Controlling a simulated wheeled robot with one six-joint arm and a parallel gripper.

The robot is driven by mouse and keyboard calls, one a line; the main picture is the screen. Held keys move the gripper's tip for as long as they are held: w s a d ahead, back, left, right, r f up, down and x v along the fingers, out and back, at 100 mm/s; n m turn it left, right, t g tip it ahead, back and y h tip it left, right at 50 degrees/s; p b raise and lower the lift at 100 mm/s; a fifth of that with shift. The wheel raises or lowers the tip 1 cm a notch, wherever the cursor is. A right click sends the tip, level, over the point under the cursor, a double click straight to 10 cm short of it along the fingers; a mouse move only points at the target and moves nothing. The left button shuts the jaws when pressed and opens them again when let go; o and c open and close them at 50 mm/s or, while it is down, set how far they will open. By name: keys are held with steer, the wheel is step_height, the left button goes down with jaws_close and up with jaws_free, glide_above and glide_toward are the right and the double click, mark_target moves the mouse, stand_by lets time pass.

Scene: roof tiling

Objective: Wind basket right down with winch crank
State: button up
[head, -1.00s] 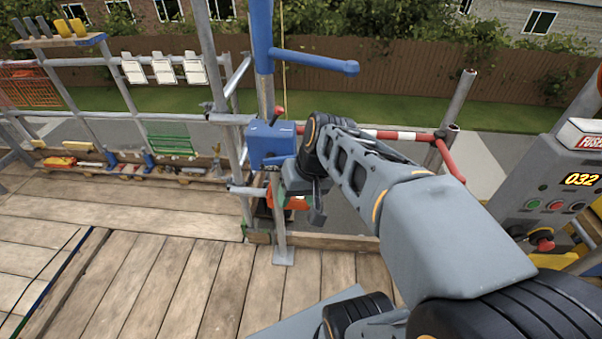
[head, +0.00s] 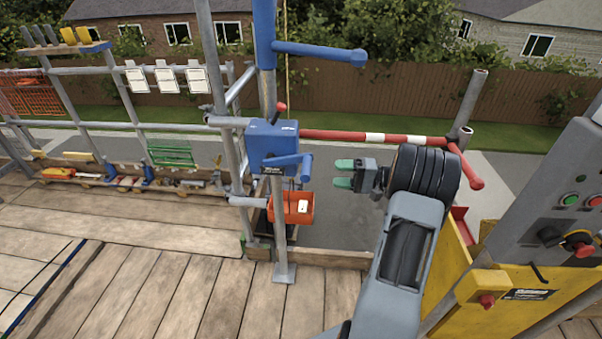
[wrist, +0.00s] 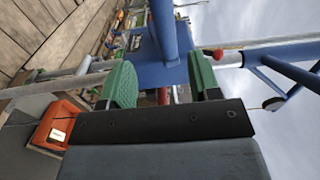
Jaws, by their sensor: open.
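The blue winch box (head: 262,145) is fixed to the upright scaffold pole, with a red-knobbed lever on top. Its blue crank (head: 290,160) sticks out on the right side, its end bent downward. The orange basket (head: 291,208) hangs below the winch, a white label or card on it. My gripper (head: 344,173) is open and empty, its green fingertips pointing left at the crank with a gap between. In the wrist view, my gripper (wrist: 162,88) frames the blue winch parts beyond, and the basket (wrist: 58,124) shows at lower left.
A red-and-white barrier bar (head: 375,137) runs behind my gripper. A blue boom (head: 320,52) reaches right above the winch. A grey control panel (head: 555,195) and yellow structure (head: 450,265) stand at right. The plank deck (head: 150,290) at front left is mostly clear.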

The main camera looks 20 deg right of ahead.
steer(key=p+x, duration=0.2)
steer(key=x, duration=1)
steer(key=shift+p, duration=0.4)
steer(key=shift+c, duration=0.2)
steer(key=shift+s+f, duration=0.15)
steer(key=shift+f, duration=0.05)
jaws_close()
